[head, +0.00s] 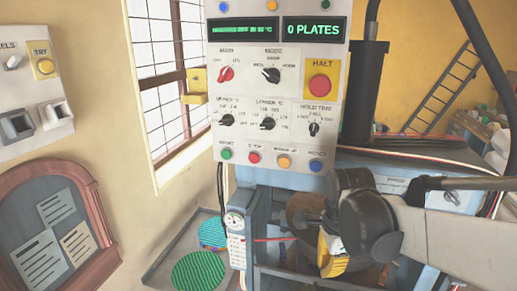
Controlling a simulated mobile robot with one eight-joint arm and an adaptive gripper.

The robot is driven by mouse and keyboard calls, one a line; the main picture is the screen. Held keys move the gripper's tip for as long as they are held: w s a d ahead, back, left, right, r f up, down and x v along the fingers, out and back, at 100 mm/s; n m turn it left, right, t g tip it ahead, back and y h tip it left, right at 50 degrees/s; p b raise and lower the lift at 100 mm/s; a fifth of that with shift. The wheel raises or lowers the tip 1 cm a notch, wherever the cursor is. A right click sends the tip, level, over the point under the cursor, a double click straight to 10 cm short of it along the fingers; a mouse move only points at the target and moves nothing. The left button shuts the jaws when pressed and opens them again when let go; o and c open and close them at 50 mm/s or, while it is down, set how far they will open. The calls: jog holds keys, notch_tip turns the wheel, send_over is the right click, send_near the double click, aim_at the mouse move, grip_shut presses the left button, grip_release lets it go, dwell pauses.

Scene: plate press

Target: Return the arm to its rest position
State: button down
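My arm reaches in from the lower right as a pale link (455,240) that ends in a large black rounded joint (368,228). This joint is in front of the press (268,205), below its control panel. I cannot make out my gripper's fingers. What the gripper holds, if anything, does not show.
The control panel (240,100) has knobs, coloured buttons and a red HALT button (320,86); its display reads "0 PLATES". A yellow block (332,262) is close below my black joint. Green ribbed discs (199,272) lie in a tray (165,256) at lower left. A ladder (440,92) leans behind.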

jog(key=s+d+f+n+t+b, duration=0.1)
jog(key=s+f+n+t+b, duration=0.4)
jog(key=s+f+n+b, duration=0.5)
jog(key=n+b, duration=0.2)
jog(key=n, duration=0.5)
jog(key=shift+s+d+f+t, duration=0.2)
jog(key=shift+s+d+t, duration=0.1)
jog(key=shift+t, duration=0.1)
